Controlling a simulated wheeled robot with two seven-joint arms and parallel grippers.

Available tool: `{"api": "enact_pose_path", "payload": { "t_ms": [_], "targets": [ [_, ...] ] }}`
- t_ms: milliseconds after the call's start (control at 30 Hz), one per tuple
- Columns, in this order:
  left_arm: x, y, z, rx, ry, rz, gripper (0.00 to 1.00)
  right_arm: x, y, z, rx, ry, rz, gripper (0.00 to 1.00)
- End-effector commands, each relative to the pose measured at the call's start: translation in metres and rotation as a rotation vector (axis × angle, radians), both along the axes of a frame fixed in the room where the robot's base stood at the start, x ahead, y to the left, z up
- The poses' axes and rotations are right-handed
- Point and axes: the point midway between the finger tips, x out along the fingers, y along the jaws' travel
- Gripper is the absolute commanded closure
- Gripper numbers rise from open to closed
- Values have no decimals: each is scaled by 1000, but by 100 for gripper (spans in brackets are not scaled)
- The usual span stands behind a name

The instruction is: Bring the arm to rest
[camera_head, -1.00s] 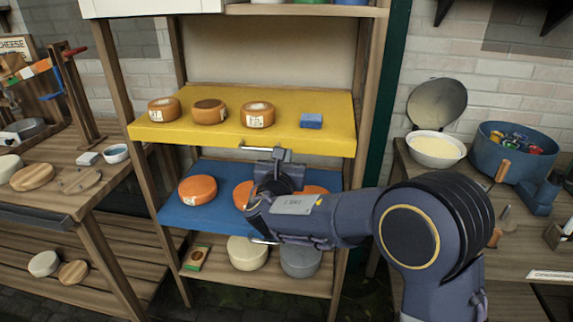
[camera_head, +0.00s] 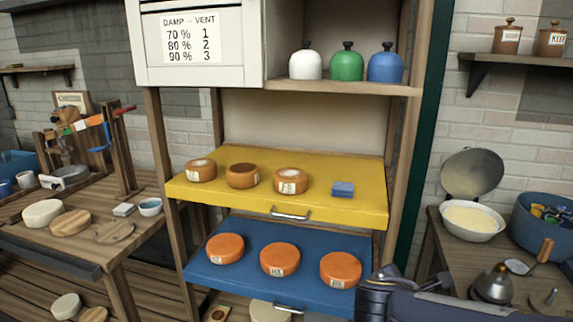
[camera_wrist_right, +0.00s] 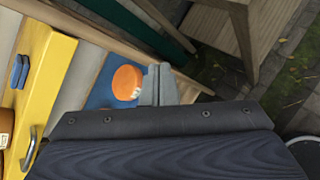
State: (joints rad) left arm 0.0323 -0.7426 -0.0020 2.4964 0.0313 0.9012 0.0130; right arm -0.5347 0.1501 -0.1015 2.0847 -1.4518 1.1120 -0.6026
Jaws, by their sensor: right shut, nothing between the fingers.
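My right arm (camera_head: 430,299) comes in at the lower right of the head view, low in front of the blue shelf's right end. Its fingers are not clear there. In the right wrist view my right gripper (camera_wrist_right: 158,85) is shut and empty, its fingertips pointing toward the shelf rack. An orange cheese wheel (camera_wrist_right: 127,82) shows just left of the fingertips in the picture, apart from them as far as I can tell. My left gripper is not in view.
The yellow shelf (camera_head: 360,203) holds three cheeses and a blue block (camera_head: 343,189). The blue shelf (camera_head: 210,271) holds three orange cheeses (camera_head: 280,259). Side tables stand left and right, the right one with a white bowl (camera_head: 472,222) and a blue pot (camera_head: 540,225).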

Motion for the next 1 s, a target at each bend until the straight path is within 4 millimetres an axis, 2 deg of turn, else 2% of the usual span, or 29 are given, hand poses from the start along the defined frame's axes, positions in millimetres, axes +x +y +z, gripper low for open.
{"api": "enact_pose_path", "payload": {
  "t_ms": [33, 100, 167, 200, 300, 400, 500, 633, 1000],
  "targets": [
    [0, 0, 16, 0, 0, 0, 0, -32, -25, 4, 180, 9, -148, 100],
    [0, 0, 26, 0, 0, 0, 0, -76, -41, -6, 433, 16, -355, 100],
    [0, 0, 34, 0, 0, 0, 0, -111, -43, -11, 649, 12, -535, 100],
    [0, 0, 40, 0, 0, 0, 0, -133, -41, -12, 790, 2, -656, 100],
    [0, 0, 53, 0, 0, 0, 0, -177, -23, -9, 1124, -31, -941, 100],
    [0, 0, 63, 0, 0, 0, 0, -204, 0, 1, 1405, -69, -1177, 100],
    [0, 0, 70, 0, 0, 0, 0, -217, 18, 11, 1611, -100, -1345, 100],
    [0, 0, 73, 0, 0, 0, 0, -223, 31, 19, 1758, -117, -1459, 100],
    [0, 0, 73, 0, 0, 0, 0, -224, 33, 20, 1782, -119, -1478, 100]
  ]
}}
